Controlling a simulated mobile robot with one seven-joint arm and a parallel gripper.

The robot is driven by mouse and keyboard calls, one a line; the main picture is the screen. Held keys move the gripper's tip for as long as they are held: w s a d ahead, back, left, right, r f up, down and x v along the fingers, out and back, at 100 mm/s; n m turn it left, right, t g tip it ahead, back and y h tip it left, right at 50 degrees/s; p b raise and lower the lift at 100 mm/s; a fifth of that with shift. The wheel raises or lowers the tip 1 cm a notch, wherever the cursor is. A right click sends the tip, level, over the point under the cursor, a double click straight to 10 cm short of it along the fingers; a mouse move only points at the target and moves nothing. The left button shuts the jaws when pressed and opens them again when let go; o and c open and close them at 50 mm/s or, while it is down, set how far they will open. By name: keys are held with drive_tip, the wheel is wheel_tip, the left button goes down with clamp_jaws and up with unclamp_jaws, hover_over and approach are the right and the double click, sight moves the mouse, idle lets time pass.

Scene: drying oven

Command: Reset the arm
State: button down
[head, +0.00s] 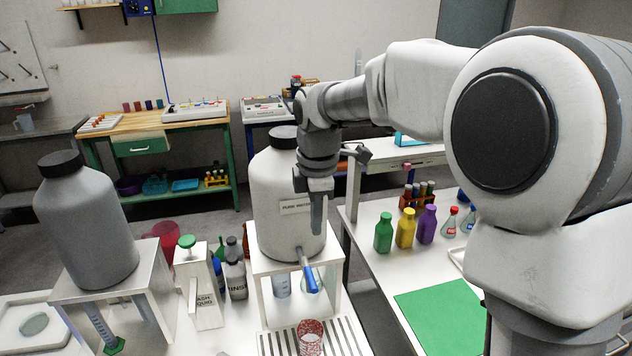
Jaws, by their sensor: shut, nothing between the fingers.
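My arm (420,85) reaches in from the right side of the head view and bends down at the wrist. My gripper (317,225) points down, its fingers shut with nothing held. It shows in front of the right side of a large grey jug (275,215) with a dark cap and a "PURE WATER" label. The gripper hides part of that label. I cannot tell whether the gripper touches the jug. The jug stands on a white stand, and a blue tap (308,270) sticks out below the gripper.
A red-patterned cup (310,338) stands on a slatted tray below the tap. A second grey jug (85,220) stands at left. Green, yellow and purple bottles (427,225) and a green mat (440,315) are at right.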

drive_tip(key=s+d+r+m+t, duration=0.2)
drive_tip(key=s+d+r+m, duration=0.4)
drive_tip(key=s+d+m, duration=0.5)
drive_tip(key=s+d+f+m+t, duration=0.2)
drive_tip(key=s+d+m, duration=0.2)
drive_tip(key=s+m, duration=0.5)
drive_tip(key=s, duration=0.3)
drive_tip(key=shift+s+f, duration=0.2)
drive_tip(key=shift+s, duration=0.1)
